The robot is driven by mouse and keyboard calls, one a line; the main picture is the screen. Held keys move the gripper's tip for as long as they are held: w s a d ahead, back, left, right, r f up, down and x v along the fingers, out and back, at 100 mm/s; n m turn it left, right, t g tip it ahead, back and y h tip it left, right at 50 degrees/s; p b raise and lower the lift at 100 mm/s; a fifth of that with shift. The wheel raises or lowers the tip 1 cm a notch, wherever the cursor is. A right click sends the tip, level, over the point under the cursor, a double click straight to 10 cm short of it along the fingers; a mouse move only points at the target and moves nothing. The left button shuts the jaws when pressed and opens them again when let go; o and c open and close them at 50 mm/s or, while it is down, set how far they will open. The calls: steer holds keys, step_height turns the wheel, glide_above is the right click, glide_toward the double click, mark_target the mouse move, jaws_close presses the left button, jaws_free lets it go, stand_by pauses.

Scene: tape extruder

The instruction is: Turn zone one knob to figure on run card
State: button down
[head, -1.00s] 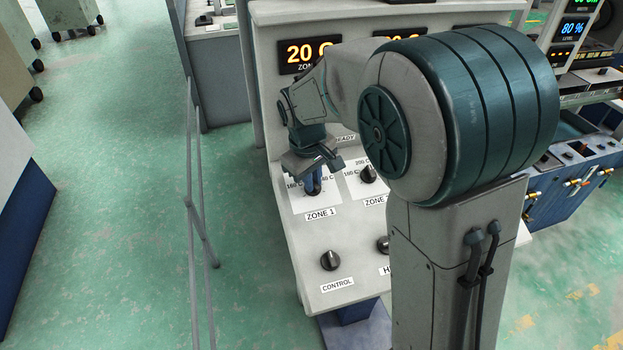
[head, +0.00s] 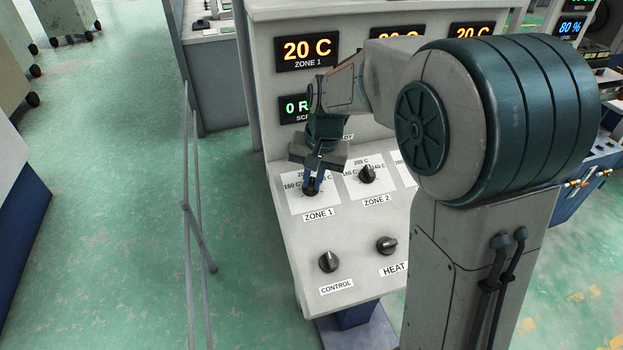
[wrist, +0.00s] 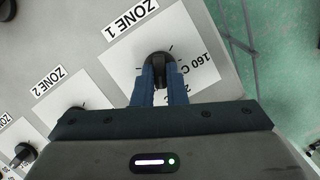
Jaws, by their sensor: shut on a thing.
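The black zone one knob (head: 310,190) sits on a white dial card above the label ZONE 1. My gripper (head: 312,186) is shut on this knob, with its fingers reaching down from above. In the wrist view the blue fingers (wrist: 158,84) close on the knob (wrist: 158,60), and the 160 C mark shows beside it. The fingers hide part of the knob and dial, so I cannot tell its exact setting. The zone 1 display (head: 307,49) reads 20 C. I cannot make out a run card in these views.
The zone 2 knob (head: 367,174) is close on the right. The CONTROL knob (head: 328,262) and HEAT knob (head: 386,245) are nearer on the sloping panel (head: 350,288). A grey rail (head: 190,170) stands left of the console, with open green floor beyond it.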

steer(key=shift+m+y, duration=0.3)
steer(key=shift+m, duration=0.8)
steer(key=c, duration=1.5)
jaws_free()
steer(key=shift+o, duration=0.2)
steer(key=v, duration=1.4)
steer(key=shift+b, duration=0.45)
steer(key=shift+s+d+f, duration=0.1)
steer(key=shift+s+d, duration=0.05)
steer(key=s+d+f+n, duration=0.1)
steer(key=s+d+f, duration=0.2)
steer(key=s, duration=0.3)
steer(key=s+d+f+n+t+h, duration=0.1)
steer(key=s+d+f, duration=0.3)
steer(key=s, duration=0.2)
steer(key=s+d+f+n+t+h, duration=0.1)
steer(key=s+d+f+n, duration=0.1)
steer(key=s, duration=0.4)
steer(key=shift+s+d+f, duration=0.25)
steer(key=shift+d+f, duration=0.5)
steer(key=shift+f, duration=0.1)
